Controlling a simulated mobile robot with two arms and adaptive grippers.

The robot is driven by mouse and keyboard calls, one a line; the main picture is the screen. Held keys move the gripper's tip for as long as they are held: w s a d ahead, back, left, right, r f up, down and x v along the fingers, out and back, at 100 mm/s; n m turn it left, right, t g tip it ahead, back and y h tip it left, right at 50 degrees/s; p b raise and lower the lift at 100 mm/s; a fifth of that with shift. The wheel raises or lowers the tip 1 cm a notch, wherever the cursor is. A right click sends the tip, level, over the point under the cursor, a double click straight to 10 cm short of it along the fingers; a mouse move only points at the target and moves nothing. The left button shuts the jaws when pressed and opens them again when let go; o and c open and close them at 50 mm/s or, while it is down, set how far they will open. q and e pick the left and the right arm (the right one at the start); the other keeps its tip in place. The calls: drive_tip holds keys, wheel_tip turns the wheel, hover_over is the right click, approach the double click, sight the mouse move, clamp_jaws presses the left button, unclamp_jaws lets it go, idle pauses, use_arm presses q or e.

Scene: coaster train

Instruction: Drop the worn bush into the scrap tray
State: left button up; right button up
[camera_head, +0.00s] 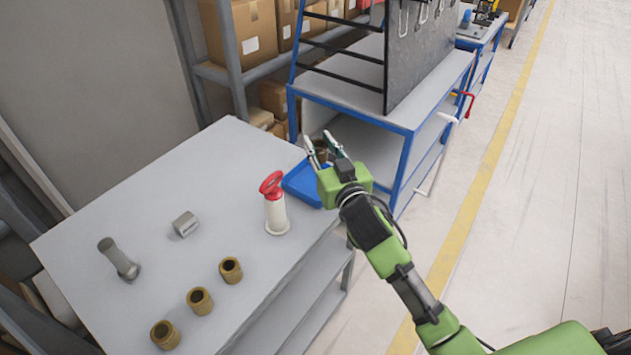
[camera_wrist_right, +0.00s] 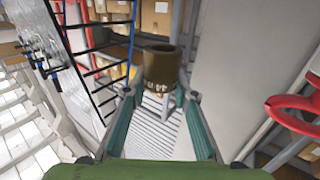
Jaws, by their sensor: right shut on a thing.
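In the head view the bush is mostly hidden between the fingers. The gripper is in the air over the far right corner of the grey table, above the blue scrap tray (camera_head: 298,188). The arm hides part of the tray, and I cannot see what lies in it. Three brass-coloured bushes, including one (camera_head: 200,301), stand in a row near the table's front edge. My left gripper is not in view.
A blue-framed bench (camera_head: 350,95) is beyond. The floor at right is clear.

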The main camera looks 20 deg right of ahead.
use_arm(q)
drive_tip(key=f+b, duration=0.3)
drive_tip(key=b, duration=0.1)
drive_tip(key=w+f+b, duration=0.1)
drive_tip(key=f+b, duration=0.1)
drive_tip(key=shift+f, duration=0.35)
use_arm(e)
drive_tip(key=w+f, duration=0.1)
drive_tip(key=f, duration=0.2)
drive_tip(key=w+d+f, duration=0.1)
drive_tip(key=f, duration=0.1)
drive_tip(key=shift+w+d, duration=0.1)
drive_tip(key=shift+w, duration=0.25)
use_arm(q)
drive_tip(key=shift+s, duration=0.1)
use_arm(e)
drive_tip(key=o, duration=1.2)
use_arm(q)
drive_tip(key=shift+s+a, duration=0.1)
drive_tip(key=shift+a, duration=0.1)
use_arm(e)
drive_tip(key=shift+s, duration=0.1)
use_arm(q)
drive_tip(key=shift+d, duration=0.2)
use_arm(e)
drive_tip(key=s, duration=1.1)
drive_tip(key=shift+s+d, duration=0.3)
drive_tip(key=shift+s, duration=0.1)
